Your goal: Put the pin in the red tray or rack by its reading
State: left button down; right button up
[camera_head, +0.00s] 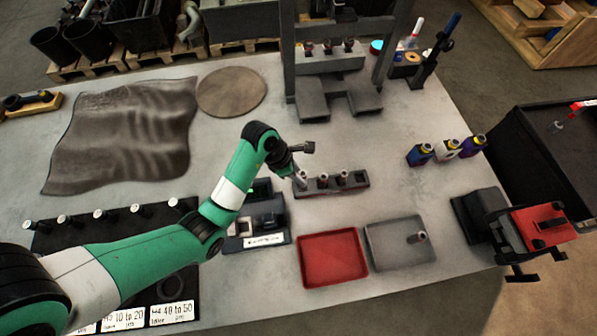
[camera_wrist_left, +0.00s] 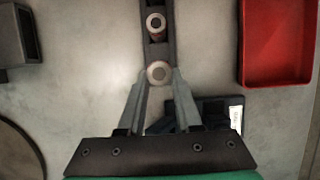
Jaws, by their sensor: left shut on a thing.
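My left gripper (camera_head: 300,177) is shut on a pin (camera_wrist_left: 159,72) with a pale round head, at the left end of the small dark rack (camera_head: 357,181). I cannot tell whether this pin is seated or slightly raised. Two more pins (camera_head: 323,180) (camera_head: 342,177) stand in the rack, and one shows in the left wrist view (camera_wrist_left: 156,24). The red tray (camera_head: 332,259) is empty, in front of the rack; it also shows in the left wrist view (camera_wrist_left: 277,45). My right gripper is not in view.
A grey tray (camera_head: 390,255) holding a pin (camera_head: 418,238) adjoins the red tray. A dark measuring device (camera_head: 270,215) sits left of it. A black board with pins and range labels (camera_head: 172,313) is at front left. A press frame (camera_head: 338,95) stands behind; bottles (camera_head: 446,149) stand right.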

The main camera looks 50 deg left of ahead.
pick_arm(q)
jog(key=shift+f, duration=0.15)
jog(key=shift+f+b, duration=0.45)
jog(key=shift+b, duration=0.15)
dwell(0.4)
jog(key=shift+f+b, duration=0.55)
jog(key=shift+f, duration=0.15)
jog(key=shift+f+b, duration=0.5)
jog(key=shift+b, duration=0.1)
jog(key=shift+f, duration=0.15)
jog(key=shift+f+b, duration=0.35)
jog(key=shift+b, duration=0.1)
